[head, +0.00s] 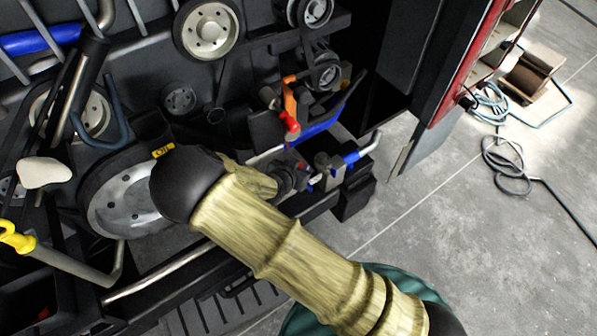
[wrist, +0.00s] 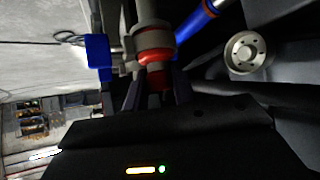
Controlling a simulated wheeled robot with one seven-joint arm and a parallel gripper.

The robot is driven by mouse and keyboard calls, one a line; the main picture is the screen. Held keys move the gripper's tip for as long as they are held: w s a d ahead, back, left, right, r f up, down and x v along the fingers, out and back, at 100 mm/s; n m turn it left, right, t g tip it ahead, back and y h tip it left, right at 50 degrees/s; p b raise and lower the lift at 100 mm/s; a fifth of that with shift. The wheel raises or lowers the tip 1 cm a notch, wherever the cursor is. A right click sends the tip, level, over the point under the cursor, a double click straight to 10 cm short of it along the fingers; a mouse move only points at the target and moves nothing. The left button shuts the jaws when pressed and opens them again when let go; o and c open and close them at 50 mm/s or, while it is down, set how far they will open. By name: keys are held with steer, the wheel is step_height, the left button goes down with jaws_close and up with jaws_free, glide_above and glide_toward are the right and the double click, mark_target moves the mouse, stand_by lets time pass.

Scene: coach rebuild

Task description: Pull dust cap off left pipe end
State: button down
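A grey pipe (wrist: 148,12) comes down from the top of the wrist view through a grey collar (wrist: 154,40). A red cap (wrist: 155,76) covers its end. My gripper (wrist: 157,92) has its dark fingers apart, one on each side of the red cap. A narrow gap seems to show beside the cap, and I see no firm contact. In the head view my gripper (head: 302,178) is low at the engine bay's right side, partly hidden by my arm. The cap cannot be made out clearly there.
A blue block (wrist: 98,50) stands left of the pipe, and a blue tube (wrist: 196,24) runs close on the right. An orange-and-red part (head: 290,112) sits above my gripper in the head view. A large pulley wheel (head: 115,205) is to the left. Open concrete floor (head: 450,220) lies right.

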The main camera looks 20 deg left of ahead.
steer(key=shift+r+p, duration=2)
steer(key=shift+r, duration=0.1)
steer(key=shift+w+d, duration=0.1)
